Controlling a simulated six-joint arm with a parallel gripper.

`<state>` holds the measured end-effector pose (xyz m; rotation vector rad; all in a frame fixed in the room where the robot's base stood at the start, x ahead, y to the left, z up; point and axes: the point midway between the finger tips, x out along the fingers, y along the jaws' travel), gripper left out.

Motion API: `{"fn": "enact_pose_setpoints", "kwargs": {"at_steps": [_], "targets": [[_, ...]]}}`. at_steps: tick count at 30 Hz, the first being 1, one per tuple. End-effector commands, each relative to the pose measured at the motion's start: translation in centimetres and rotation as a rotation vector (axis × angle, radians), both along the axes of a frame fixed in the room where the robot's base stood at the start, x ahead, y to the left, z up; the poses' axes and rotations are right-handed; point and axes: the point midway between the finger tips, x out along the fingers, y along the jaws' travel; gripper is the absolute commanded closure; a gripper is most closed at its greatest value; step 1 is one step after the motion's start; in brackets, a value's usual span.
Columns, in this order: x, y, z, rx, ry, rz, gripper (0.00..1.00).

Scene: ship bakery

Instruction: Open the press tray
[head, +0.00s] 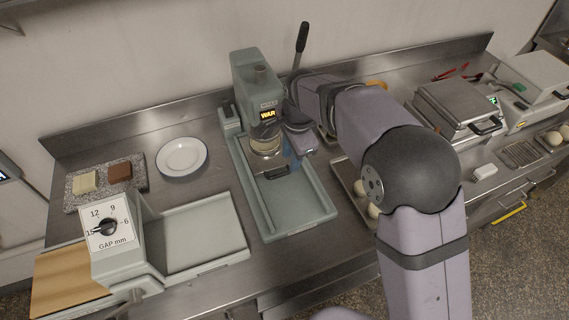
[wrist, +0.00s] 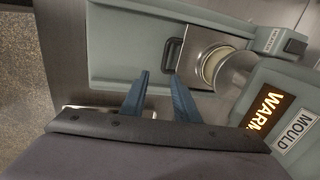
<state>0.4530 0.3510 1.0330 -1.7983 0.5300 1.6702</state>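The press (head: 250,80) is a grey-green machine with a lit orange "WARM" display and a round mould. Its metal press tray (wrist: 196,42) sits under the mould, and a dark handle (wrist: 172,54) stands at its front edge. The handle also shows in the head view (head: 277,173), above the green base. My gripper (wrist: 159,76) is open and empty, its two blue fingers apart, with the tips just short of the handle and not visibly touching it. In the head view my gripper (head: 291,162) is beside the mould on its right, partly hidden by my wrist.
The press's green base (head: 310,200) is bare in front of the tray. A lever (head: 301,40) rises behind the press. A white plate (head: 182,157) and a gap-dial machine (head: 105,228) stand left. A tray with dough balls (head: 347,172) lies right, near my arm.

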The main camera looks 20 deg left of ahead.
Motion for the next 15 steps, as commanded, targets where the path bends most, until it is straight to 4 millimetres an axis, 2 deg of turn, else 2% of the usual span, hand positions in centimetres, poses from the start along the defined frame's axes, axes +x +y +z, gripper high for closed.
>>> {"fn": "enact_pose_setpoints", "kwargs": {"at_steps": [3,10,15], "targets": [[-0.2,1.2,0.1,0.008,0.001,-0.019,0.72],[-0.2,1.4,-0.3,0.008,0.003,-0.025,0.72],[0.0,1.5,-1.8,0.007,0.005,-0.025,0.72]]}}
